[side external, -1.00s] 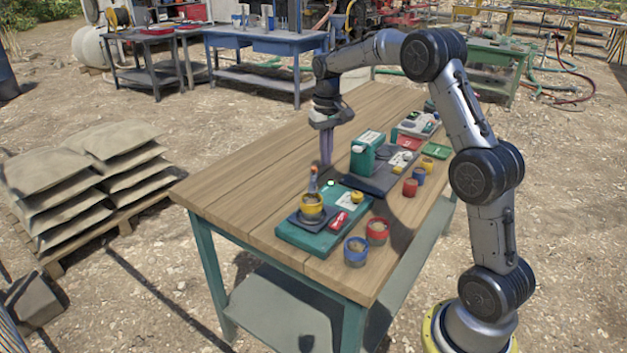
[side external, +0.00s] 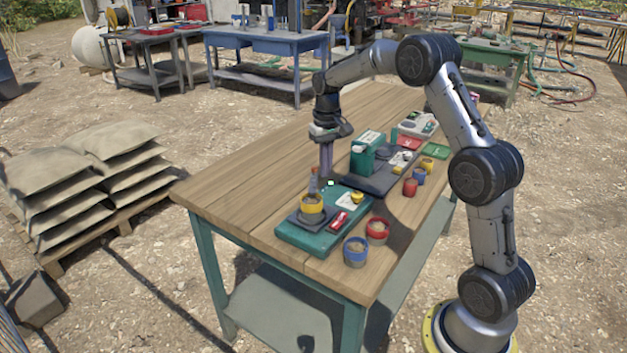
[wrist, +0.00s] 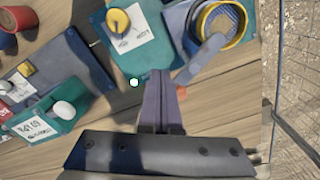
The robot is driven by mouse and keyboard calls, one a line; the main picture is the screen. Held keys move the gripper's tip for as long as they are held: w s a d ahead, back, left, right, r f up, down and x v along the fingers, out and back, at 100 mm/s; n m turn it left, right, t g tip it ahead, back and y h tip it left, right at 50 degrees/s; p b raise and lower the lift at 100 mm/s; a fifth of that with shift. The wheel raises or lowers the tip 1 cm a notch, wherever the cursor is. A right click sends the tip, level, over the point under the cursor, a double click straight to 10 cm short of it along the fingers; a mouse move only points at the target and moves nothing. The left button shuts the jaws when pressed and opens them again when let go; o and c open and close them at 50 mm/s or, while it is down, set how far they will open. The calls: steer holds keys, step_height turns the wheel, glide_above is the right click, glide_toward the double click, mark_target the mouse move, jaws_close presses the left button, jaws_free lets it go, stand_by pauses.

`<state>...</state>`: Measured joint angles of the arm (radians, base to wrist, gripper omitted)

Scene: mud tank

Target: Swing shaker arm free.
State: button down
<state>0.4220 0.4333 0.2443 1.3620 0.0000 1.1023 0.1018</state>
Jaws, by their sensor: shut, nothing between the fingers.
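The shaker is a yellow ring with a mesh sieve (wrist: 224,22) on a dark square base, at the near end of the teal board (side external: 300,238). Its yellow cup (side external: 312,208) also shows in the side view. A grey-blue shaker arm (wrist: 206,58) runs from the ring to an orange tip (wrist: 181,92) in the wrist view. My gripper (side external: 326,176) points down beside the shaker, its fingers together and empty. In the wrist view my gripper (wrist: 161,76) is just left of the shaker arm; I cannot tell whether they touch.
A yellow knob (wrist: 118,21) and a lit green-white lamp (wrist: 134,82) are on the teal board. A red switch (side external: 339,221) sits there too. Blue and red cups (side external: 356,251) stand at the front edge. A teal box (side external: 366,153) stands behind. The table's left side is clear.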

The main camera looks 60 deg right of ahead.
mark_target(312, 167)
steer(key=shift+w+a, duration=0.1)
steer(key=shift+w, duration=0.05)
steer(key=shift+w+a, duration=0.3)
steer(key=shift+w, duration=0.35)
stand_by(0.4)
steer(key=shift+w+a, duration=0.45)
steer(key=shift+w, duration=0.15)
steer(key=shift+a, duration=0.1)
steer(key=shift+w+a, duration=0.15)
steer(key=shift+w, duration=0.05)
stand_by(0.3)
steer(key=shift+d+r, duration=0.1)
steer(key=shift+d, duration=0.55)
